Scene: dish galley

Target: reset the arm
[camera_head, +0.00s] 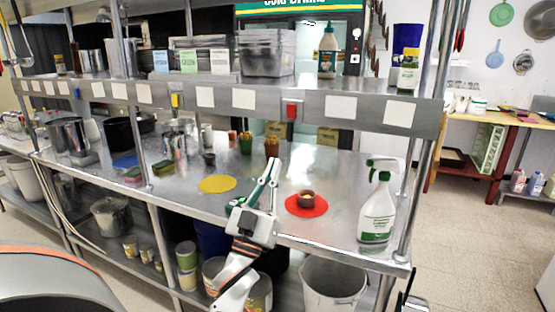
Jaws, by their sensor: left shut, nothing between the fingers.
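My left gripper (272,170) reaches up from the bottom middle over the front edge of the steel counter (340,172). Its fingers are shut with nothing between them, and they point away toward the back of the counter. In the picture the fingers lie between a yellow disc (217,184) on the left and a red disc (322,207) on the right. A small brown cup (307,197) stands on the red disc. A dark part at the bottom right edge looks like my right gripper (411,298); it is mostly cut off and its fingers are unclear.
A white spray bottle (377,212) stands at the counter's right front corner. Sponges (163,168), pots (68,136) and small containers (246,143) stand left and back. A steel shelf (262,101) runs above. A white bucket (333,285) is below. The floor at right is clear.

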